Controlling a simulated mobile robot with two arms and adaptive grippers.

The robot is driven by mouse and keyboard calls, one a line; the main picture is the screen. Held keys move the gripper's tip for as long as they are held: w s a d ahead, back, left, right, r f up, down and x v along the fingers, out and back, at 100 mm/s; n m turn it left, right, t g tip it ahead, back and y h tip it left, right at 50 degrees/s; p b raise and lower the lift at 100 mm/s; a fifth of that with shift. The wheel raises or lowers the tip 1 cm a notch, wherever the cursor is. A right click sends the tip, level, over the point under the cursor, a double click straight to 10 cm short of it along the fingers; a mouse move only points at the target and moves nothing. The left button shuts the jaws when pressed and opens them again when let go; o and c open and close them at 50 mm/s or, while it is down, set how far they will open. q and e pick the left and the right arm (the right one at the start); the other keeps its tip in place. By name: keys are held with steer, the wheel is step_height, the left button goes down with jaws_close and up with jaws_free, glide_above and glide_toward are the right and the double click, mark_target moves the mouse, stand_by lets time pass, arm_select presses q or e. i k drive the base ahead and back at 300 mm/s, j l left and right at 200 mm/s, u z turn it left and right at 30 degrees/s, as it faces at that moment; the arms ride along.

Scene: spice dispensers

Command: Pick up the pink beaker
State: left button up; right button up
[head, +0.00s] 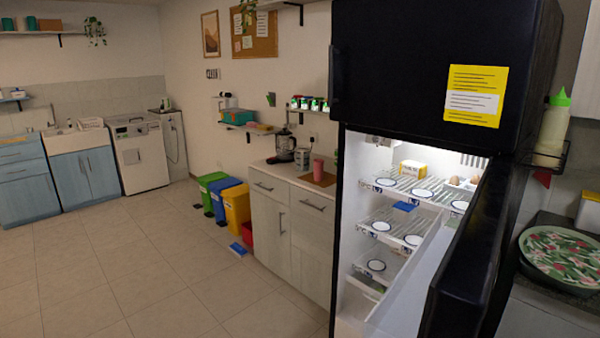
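A pink beaker (318,170) stands upright on the counter (285,175) in the middle of the head view. It is on or just behind a brown board (318,179), close to the left side of the fridge. A row of small green-and-white dispensers (309,104) sits on a wall shelf above it. Neither of my grippers is in view.
A black fridge (420,75) stands open at the right, its door (470,250) swung toward me. A blender (285,145) stands left of the beaker. Green (210,190), blue and yellow (237,207) bins stand left of the counter. The tiled floor (130,260) at the left is clear.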

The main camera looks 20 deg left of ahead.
mark_target(318, 163)
steer(key=i+j, duration=0.1)
steer(key=j, duration=0.35)
steer(key=i+j, duration=0.1)
steer(key=j, duration=0.4)
steer(key=i+j+z, duration=0.1)
steer(key=j, duration=0.35)
steer(key=i+j, duration=0.1)
steer(key=j, duration=0.4)
steer(key=i+j, duration=0.2)
steer(key=i, duration=0.2)
steer(key=i+j+z, duration=0.1)
steer(key=i, duration=0.35)
steer(key=i+j, duration=0.35)
